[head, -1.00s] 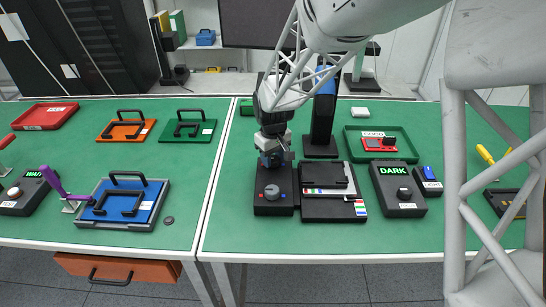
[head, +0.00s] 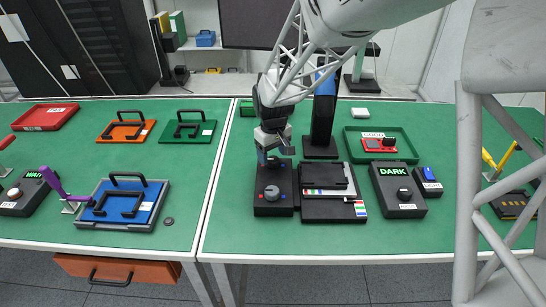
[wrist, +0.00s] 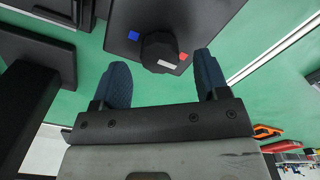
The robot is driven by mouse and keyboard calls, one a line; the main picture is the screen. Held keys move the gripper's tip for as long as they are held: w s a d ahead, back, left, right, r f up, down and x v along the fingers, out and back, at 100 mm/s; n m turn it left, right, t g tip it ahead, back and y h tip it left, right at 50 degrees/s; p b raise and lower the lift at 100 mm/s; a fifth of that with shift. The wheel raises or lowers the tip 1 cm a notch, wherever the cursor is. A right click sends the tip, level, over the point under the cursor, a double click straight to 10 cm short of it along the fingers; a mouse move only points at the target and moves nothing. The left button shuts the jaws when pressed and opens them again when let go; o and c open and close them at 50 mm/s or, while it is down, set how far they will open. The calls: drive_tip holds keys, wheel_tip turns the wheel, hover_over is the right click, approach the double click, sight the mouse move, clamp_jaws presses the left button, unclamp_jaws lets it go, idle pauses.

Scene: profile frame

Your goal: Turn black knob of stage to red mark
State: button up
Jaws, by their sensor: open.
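The stage (head: 333,208) is a black unit on the green table. Its control box (head: 272,206) is at its left. The black knob (head: 271,192) sits on this box and also shows in the wrist view (wrist: 158,48). There, its white pointer lies between a blue mark (wrist: 133,36) and the red mark (wrist: 182,57), close to the red one but not clearly in line with it. My gripper (head: 264,158) is behind and above the knob in the head view. In the wrist view my gripper (wrist: 163,80) is open and empty, with the knob beyond its fingertips.
A black box reading DARK (head: 397,189) stands right of the stage. A dark upright stand (head: 322,125) is close behind it. A green tray (head: 382,145) with a red device is at the back right. The table in front of the stage is clear.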

sight(275, 160)
drive_tip(key=shift+r, duration=2.9)
drive_tip(key=shift+d+r, duration=0.1)
drive_tip(key=shift+s+d+r, duration=0.15)
drive_tip(key=shift+s, duration=0.05)
drive_tip(key=s+d+r+m+t, duration=0.1)
drive_tip(key=s+d+r+m, duration=0.1)
drive_tip(key=s+d+r, duration=0.4)
drive_tip(key=s+d+r+m, duration=0.25)
drive_tip(key=s+d, duration=0.35)
drive_tip(key=s, duration=0.3)
drive_tip(key=s+d+m, duration=0.1)
drive_tip(key=s+d, duration=0.1)
drive_tip(key=s, duration=0.3)
drive_tip(key=s+d+r+m+t, duration=0.1)
drive_tip(key=s+d, duration=0.2)
drive_tip(key=s, duration=0.3)
drive_tip(key=s+d+m, duration=0.1)
drive_tip(key=s+d, duration=0.1)
drive_tip(key=s, duration=0.4)
drive_tip(key=shift+d+r+t, duration=0.15)
drive_tip(key=shift+d+t, duration=0.05)
drive_tip(key=shift+t, duration=0.1)
